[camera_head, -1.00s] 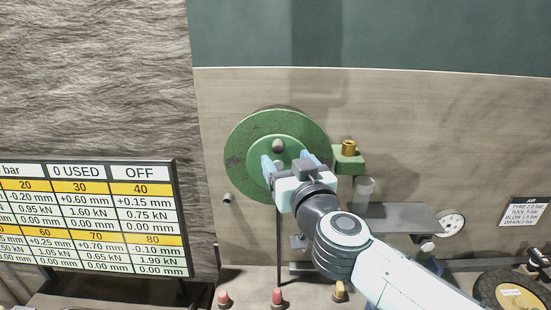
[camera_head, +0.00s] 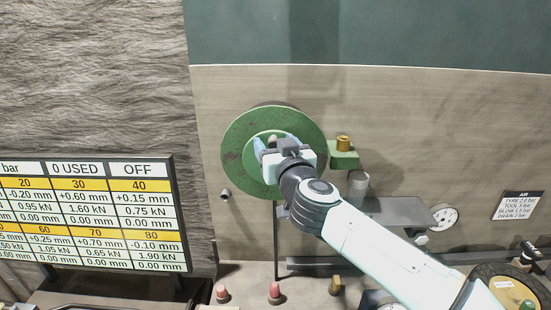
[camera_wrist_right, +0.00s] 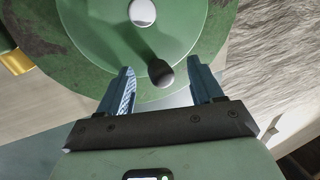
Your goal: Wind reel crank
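The green round reel (camera_head: 238,130) is mounted on the wall, with a lighter green disc in its middle. In the right wrist view the disc (camera_wrist_right: 190,28) carries a pale round hub (camera_wrist_right: 142,12) and a dark crank knob (camera_wrist_right: 160,72). My right gripper (camera_head: 276,146) is in front of the disc and covers part of it. In the wrist view its two blue fingers (camera_wrist_right: 163,76) are apart, with the knob between their tips and a gap visible on each side. My left gripper is not in view.
A green bracket with a brass fitting (camera_head: 343,144) sits right of the reel. Below it are a grey shelf (camera_head: 398,211) and a gauge (camera_head: 444,216). A display board (camera_head: 92,214) stands at left.

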